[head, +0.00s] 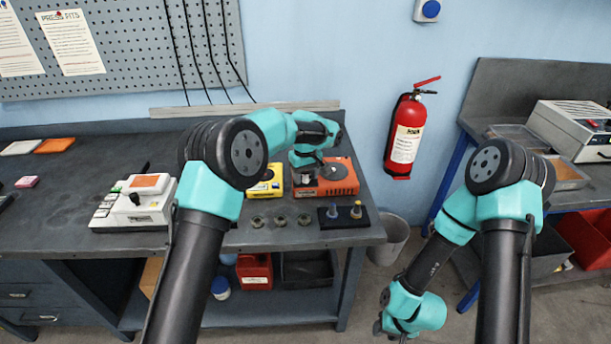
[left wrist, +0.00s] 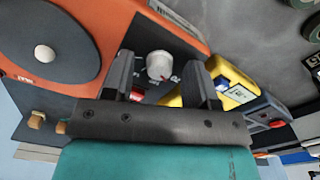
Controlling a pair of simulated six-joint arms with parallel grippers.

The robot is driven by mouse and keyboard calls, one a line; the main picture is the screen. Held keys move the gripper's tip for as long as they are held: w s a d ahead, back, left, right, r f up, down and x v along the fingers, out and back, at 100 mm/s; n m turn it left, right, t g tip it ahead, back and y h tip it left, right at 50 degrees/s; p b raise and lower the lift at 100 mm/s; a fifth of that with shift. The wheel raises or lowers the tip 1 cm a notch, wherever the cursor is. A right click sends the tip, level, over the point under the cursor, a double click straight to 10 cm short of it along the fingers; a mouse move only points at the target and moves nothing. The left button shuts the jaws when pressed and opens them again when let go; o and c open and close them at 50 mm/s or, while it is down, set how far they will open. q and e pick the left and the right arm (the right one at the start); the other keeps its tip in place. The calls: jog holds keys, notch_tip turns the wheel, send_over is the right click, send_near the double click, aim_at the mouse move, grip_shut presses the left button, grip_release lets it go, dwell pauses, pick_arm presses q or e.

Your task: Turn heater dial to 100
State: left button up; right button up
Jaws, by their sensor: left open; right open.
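The heater (head: 330,180) is an orange box with a round dark plate, near the right end of the bench. In the left wrist view, the heater (left wrist: 150,22) shows its white dial (left wrist: 159,65) on a dark front panel. My left gripper (head: 307,168) is over the heater's left part in the head view. In the left wrist view, the open fingers of my left gripper (left wrist: 161,68) stand on either side of the dial, with visible gaps. The dial's exact setting is too small to read. My right gripper (head: 380,328) is open, low at the right, away from the bench.
A yellow device (head: 262,188) stands just left of the heater. Several small round pieces (head: 281,221) and a dark holder (head: 345,218) sit in front. A white device (head: 135,205) is further left. A fire extinguisher (head: 405,138) hangs on the wall.

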pick_arm(q)
jog(key=c, duration=0.9)
jog(key=shift+m, duration=0.4)
jog(key=m, duration=0.3)
jog(key=shift+m, duration=0.4)
jog(key=m, duration=0.4)
jog(key=shift+m, duration=0.3)
jog(key=o, duration=0.9)
